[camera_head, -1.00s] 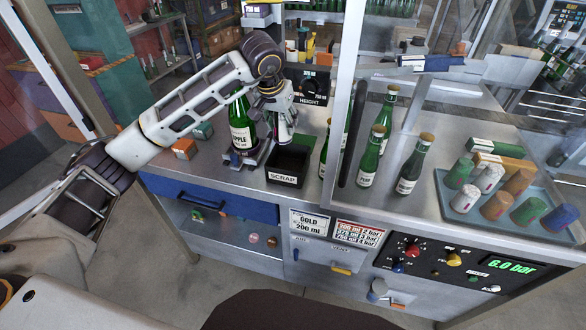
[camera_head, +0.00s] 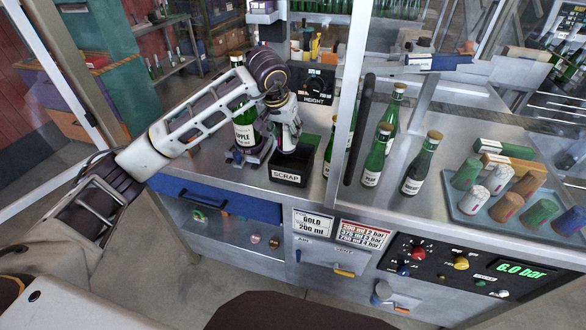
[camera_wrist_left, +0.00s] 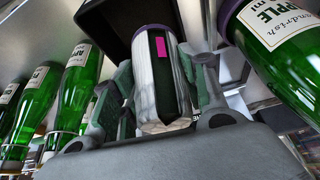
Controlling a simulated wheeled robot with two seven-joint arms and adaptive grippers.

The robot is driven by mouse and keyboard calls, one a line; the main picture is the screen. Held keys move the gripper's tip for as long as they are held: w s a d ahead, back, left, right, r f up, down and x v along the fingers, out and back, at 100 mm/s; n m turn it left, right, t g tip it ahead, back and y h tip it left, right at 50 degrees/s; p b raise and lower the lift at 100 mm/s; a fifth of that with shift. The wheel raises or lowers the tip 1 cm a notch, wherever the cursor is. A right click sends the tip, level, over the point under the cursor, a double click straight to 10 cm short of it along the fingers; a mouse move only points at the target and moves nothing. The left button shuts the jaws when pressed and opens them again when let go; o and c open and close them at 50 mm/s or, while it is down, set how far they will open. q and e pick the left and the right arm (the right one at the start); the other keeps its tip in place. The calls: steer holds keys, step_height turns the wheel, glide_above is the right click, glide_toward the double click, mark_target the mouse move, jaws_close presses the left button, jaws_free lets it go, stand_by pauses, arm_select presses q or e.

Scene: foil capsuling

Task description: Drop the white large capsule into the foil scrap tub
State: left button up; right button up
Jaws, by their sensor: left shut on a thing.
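The white large capsule (camera_wrist_left: 155,80), with a purple rim and a dark stripe with a pink patch, is held between the fingers of my left gripper (camera_wrist_left: 160,95) in the left wrist view. In the head view my left gripper (camera_head: 287,143) points down at the black foil scrap tub (camera_head: 290,176), labelled SCRAP, with its tips at the tub's opening. The gripper mostly hides the capsule there. The dark tub (camera_wrist_left: 92,22) also shows behind the capsule in the wrist view. My right gripper is out of view.
A green APPLE bottle (camera_head: 243,128) stands in a holder just left of the gripper. Several green bottles (camera_head: 376,158) stand right of the tub beside a clear panel. A blue tray (camera_head: 468,205) with several coloured capsules is at the right.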

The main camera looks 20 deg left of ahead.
arm_select(q)
steer(key=shift+f, duration=0.9)
steer(key=o, duration=0.7)
steer(key=shift+v, duration=6)
